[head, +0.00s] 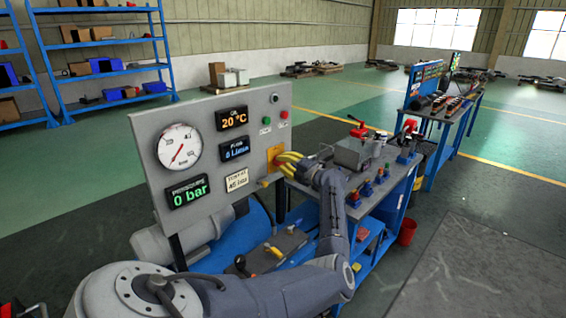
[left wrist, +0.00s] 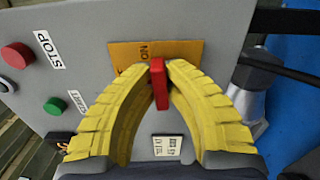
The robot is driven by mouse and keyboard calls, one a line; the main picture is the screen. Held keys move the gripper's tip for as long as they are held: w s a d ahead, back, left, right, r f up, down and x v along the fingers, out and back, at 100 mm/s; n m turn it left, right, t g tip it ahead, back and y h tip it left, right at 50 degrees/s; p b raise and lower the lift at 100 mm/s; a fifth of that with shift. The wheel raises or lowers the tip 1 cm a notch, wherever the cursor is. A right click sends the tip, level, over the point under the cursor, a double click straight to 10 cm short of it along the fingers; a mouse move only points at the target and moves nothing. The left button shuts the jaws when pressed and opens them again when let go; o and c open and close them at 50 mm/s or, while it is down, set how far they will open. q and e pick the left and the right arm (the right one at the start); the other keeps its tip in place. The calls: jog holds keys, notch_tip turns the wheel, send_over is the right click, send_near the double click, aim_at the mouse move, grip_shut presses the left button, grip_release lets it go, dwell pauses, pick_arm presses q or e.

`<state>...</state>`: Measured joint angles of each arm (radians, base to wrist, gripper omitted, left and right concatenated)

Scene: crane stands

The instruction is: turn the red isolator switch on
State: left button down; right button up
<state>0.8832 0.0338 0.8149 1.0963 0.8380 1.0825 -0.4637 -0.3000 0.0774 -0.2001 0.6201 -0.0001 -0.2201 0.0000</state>
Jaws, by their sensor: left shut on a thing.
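The red isolator switch (left wrist: 159,84) is a narrow red handle on a yellow-orange plate (left wrist: 133,55) marked "ON", on the grey panel. In the left wrist view the yellow fingers of my left gripper (left wrist: 158,75) are closed on both sides of the handle. In the head view my left gripper (head: 286,160) is at the right edge of the grey panel (head: 150,150), in front of the yellow plate (head: 274,155), and its fingers hide most of the switch. My right gripper is not in view.
A blue workbench (head: 375,185) with tools stands right of the panel. Open floor lies at the right.

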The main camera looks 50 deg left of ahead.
pick_arm(q)
jog(key=shift+m, duration=0.5)
jog(key=c, duration=1.4)
grip_release()
jog(key=d, duration=1.2)
jog(key=shift+w, duration=0.45)
